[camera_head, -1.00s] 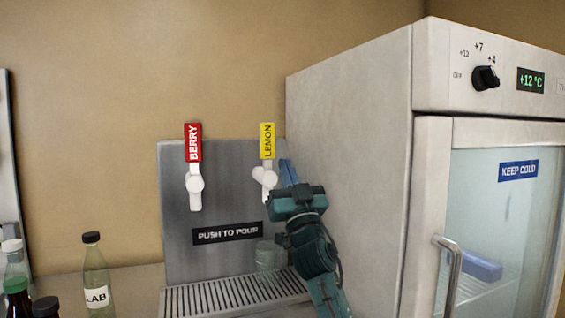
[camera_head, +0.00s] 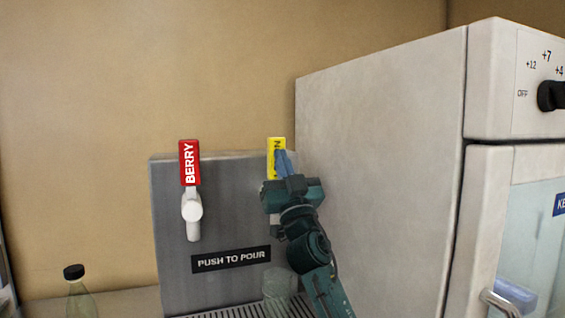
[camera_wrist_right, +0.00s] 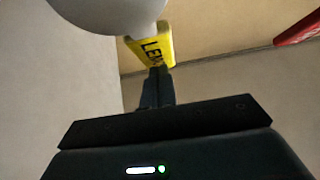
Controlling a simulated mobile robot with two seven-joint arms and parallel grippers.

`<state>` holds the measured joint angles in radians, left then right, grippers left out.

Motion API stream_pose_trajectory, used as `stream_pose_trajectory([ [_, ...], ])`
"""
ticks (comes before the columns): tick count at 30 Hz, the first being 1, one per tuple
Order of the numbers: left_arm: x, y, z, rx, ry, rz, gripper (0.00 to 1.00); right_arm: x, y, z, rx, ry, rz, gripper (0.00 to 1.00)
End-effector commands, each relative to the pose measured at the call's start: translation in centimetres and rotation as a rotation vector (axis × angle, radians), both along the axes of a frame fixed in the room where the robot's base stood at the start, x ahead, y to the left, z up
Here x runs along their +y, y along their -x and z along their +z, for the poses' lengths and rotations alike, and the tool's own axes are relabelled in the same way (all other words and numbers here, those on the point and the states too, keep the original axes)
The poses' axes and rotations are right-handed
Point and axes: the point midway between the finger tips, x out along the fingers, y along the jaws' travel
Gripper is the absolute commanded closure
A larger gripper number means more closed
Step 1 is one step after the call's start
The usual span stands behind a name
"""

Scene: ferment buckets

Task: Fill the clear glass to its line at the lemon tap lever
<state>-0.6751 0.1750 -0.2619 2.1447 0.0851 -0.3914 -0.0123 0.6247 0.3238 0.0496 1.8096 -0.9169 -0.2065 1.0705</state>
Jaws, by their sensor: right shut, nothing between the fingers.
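The yellow lemon tap lever (camera_head: 271,160) stands on the grey dispenser, partly covered by my right gripper (camera_head: 283,163). My right gripper is shut and empty, its fingertips in front of the lever. In the right wrist view the shut fingers (camera_wrist_right: 157,72) point at the lower end of the yellow lever (camera_wrist_right: 152,47), with a pale round tap part (camera_wrist_right: 105,12) above left. I cannot tell whether they touch. The clear glass (camera_head: 279,287) stands below the lemon tap on the drip tray, partly hidden by my right arm. Its line and fill level cannot be made out. My left gripper is not in view.
The red berry lever (camera_head: 189,163) with its white tap is on the left of the dispenser (camera_head: 228,225). A tall fridge (camera_head: 385,170) stands close on the right of my arm. A dark-capped bottle (camera_head: 77,298) is at the lower left.

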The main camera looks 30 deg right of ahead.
Motion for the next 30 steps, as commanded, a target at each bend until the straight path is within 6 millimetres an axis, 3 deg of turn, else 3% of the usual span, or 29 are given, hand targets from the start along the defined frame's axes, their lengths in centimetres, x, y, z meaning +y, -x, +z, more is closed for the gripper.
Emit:
stream_pose_trajectory([
  [8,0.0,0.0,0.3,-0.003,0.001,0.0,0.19,0.0,0.0,0.0,0.001,0.0,-0.001,1.0],
  [18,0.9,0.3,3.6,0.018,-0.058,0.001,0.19,-0.2,-0.7,1.3,0.094,-0.022,-0.001,1.0],
  [20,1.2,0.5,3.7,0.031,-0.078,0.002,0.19,-0.3,-1.0,1.4,0.117,-0.028,0.0,1.0],
  [22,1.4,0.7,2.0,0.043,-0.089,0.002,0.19,-0.5,-1.8,0.7,0.119,-0.034,0.001,1.0],
  [24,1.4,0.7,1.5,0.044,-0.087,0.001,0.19,-0.6,-2.5,0.7,0.119,-0.033,0.001,1.0],
  [30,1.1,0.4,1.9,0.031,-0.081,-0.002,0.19,-0.8,-3.4,0.9,0.118,-0.03,0.0,1.0],
])
